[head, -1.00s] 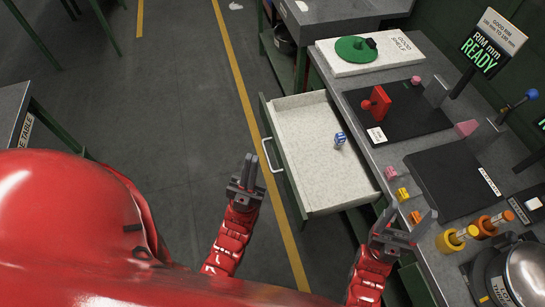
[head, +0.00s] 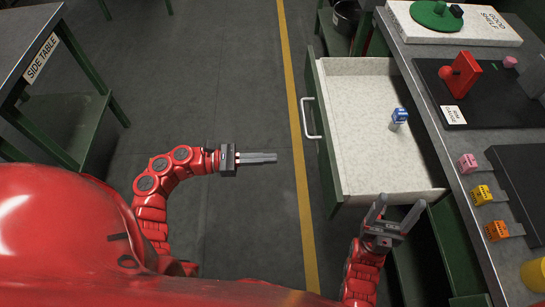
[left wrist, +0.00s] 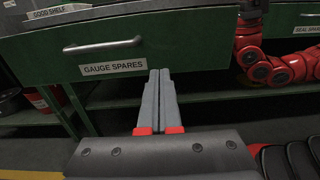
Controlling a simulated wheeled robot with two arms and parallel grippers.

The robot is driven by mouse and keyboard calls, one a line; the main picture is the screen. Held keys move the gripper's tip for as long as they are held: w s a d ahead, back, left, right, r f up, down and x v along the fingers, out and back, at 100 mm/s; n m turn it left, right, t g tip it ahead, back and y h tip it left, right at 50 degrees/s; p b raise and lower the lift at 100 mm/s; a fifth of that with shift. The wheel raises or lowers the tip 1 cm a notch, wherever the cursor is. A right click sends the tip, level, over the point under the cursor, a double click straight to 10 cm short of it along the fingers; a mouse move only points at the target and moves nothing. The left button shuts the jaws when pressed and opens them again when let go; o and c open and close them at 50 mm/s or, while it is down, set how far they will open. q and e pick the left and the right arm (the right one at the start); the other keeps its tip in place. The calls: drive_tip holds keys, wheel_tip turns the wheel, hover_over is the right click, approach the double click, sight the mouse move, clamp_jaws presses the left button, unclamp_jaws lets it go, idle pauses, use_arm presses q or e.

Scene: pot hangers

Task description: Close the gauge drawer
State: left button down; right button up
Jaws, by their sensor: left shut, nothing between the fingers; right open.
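The gauge drawer (head: 360,184) is pulled open from the green bench, with a pale speckled inside. A blue-topped gauge piece (head: 399,117) stands in it. Its silver handle (head: 310,117) is on the green front, left side. In the left wrist view the drawer front (left wrist: 190,45) carries a "GAUGE SPARES" label below the handle. My left gripper (head: 275,158) is shut and empty, pointing at the drawer front with a gap between them in the head view. My right gripper (head: 398,208) is open and empty, by the drawer's near corner.
The bench top holds a black mat with a red rim gauge (head: 460,76), several small coloured blocks and a white shelf slab (head: 450,28) with a green disc. A side table (head: 40,50) stands at the left. The floor left of the drawer is clear.

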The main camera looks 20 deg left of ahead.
sight(321, 157)
use_arm(q)
drive_tip(key=p+x, duration=0.1)
drive_tip(key=x, duration=1)
drive_tip(key=shift+w+d+p, duration=0.1)
drive_tip(key=shift+d+p, duration=0.25)
drive_tip(key=d+b, duration=0.1)
drive_tip(key=b, duration=0.2)
drive_tip(key=w+d+f+b, duration=0.1)
drive_tip(key=b, duration=0.3)
drive_tip(key=shift+w+f, duration=0.2)
drive_tip(key=shift+f, duration=0.15)
drive_tip(key=b+x, duration=0.1)
drive_tip(key=b, duration=0.1)
drive_tip(key=b+x, duration=0.1)
drive_tip(key=b, duration=0.1)
drive_tip(key=shift+s+d+r, duration=0.1)
drive_tip(key=shift+s+d, duration=0.05)
drive_tip(key=shift+d, duration=0.15)
drive_tip(key=b+x, duration=0.2)
drive_tip(key=x, duration=0.5)
drive_tip(key=b+x, duration=0.3)
drive_tip(key=x, duration=0.4)
drive_tip(key=r+b+x, duration=0.1)
drive_tip(key=b+x, duration=0.1)
drive_tip(key=x, duration=0.4)
drive_tip(key=shift+d+r+b, duration=0.1)
drive_tip(key=shift+d+b, duration=0.25)
drive_tip(key=shift+d, duration=0.6)
drive_tip(key=shift+r, duration=0.15)
drive_tip(key=shift+r, duration=0.1)
